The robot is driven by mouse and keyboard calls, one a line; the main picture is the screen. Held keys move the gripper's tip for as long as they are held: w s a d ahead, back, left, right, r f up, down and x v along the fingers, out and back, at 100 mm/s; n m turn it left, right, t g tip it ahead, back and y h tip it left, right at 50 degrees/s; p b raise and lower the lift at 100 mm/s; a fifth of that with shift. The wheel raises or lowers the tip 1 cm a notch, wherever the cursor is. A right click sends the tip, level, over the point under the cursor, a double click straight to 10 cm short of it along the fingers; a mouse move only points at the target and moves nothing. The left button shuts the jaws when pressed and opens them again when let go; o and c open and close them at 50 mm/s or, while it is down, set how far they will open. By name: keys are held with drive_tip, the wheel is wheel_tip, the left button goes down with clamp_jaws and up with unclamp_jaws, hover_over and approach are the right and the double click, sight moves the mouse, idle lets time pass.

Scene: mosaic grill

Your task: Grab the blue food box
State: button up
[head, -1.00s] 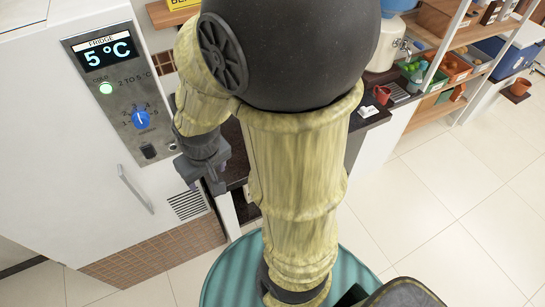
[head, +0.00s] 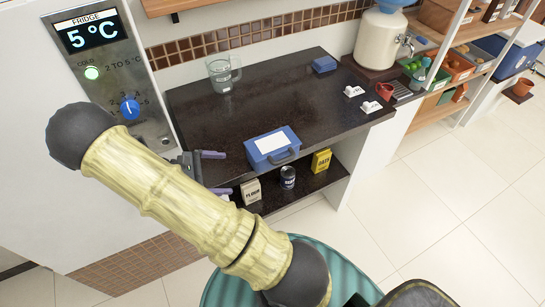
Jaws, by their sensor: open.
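A blue box (head: 276,158) with a white label on its lid and a dark handle on its front sits at the front edge of the dark counter (head: 300,98). It looks like the blue food box. My gripper (head: 216,172) is open and empty, just left of the box at the counter's front edge. Its two purple-tipped fingers point right, toward the box, with a gap between them and it. A smaller blue block (head: 324,64) lies at the back of the counter.
A glass jug (head: 222,74) stands at the counter's back left. A flour packet (head: 251,191), a dark can (head: 288,177) and a yellow box (head: 321,160) stand on the shelf below. The fridge (head: 70,160) is on the left. White floor at right is clear.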

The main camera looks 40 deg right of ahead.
sight(249, 153)
drive_tip(key=w+n+h, duration=0.1)
drive_tip(key=w+f+n+h, duration=0.1)
drive_tip(key=h, duration=0.1)
drive_tip(key=w+f+n+t+h+b, duration=0.1)
drive_tip(key=w, duration=0.1)
drive_tip(key=shift+a+f+h, duration=0.15)
drive_tip(key=shift+a+h, duration=0.1)
drive_tip(key=shift+h, duration=0.15)
drive_tip(key=shift+w+n+t+h, duration=0.2)
drive_tip(key=shift+n+t+h, duration=0.1)
drive_tip(key=p+x, duration=0.3)
drive_tip(key=x, duration=0.8)
drive_tip(key=shift+s+d+p, duration=0.1)
drive_tip(key=shift+s+p, duration=0.15)
drive_tip(key=shift+p, duration=0.15)
drive_tip(key=shift+d, duration=0.45)
